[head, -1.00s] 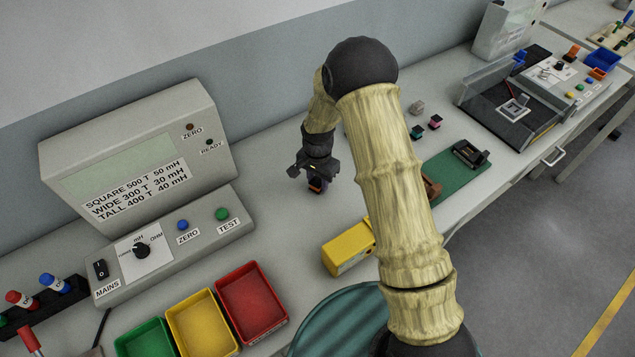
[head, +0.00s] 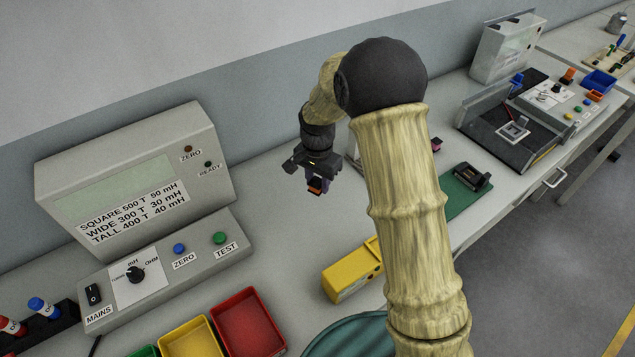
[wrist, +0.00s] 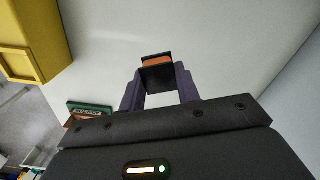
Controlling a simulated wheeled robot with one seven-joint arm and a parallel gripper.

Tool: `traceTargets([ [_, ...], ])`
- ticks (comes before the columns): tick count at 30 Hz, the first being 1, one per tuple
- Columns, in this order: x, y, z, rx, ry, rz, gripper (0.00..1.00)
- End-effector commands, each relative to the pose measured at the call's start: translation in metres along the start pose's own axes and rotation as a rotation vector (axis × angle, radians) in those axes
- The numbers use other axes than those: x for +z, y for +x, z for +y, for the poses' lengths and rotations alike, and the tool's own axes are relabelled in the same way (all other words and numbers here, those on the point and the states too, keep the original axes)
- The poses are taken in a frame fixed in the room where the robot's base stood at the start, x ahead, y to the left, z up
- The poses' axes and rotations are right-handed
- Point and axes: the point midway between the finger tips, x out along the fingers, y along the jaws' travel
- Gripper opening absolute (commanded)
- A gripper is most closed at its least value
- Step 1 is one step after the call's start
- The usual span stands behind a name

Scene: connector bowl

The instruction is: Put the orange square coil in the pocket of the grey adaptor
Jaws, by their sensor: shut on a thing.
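The orange square coil, an orange winding between black flanges, is in my gripper (head: 317,178), above the bench. In the wrist view the coil (wrist: 157,62) sits between the two fingertips of my gripper (wrist: 160,78), which is shut on it. In the head view only a small orange patch of the coil (head: 315,187) shows below the fingers. A grey square frame (head: 514,131), which looks like the grey adaptor, lies in the dark tray at the far right, well apart from my gripper. Its pocket is too small to make out.
The dark tray (head: 488,138) has a raised clear panel on its left side. A green mat (head: 455,203) with a black holder (head: 472,177) lies nearer. A yellow box (head: 345,283), a red bin (head: 250,325) and a grey meter (head: 130,175) stand around clear bench.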

Motion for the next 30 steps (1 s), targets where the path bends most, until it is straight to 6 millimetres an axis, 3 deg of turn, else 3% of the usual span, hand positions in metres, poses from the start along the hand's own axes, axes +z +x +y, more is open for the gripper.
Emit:
traceTargets([
  [17,0.000,-0.005,0.000,0.000,0.000,0.000,0.06],
  [30,0.000,-0.068,0.000,0.000,0.000,0.000,0.06],
])
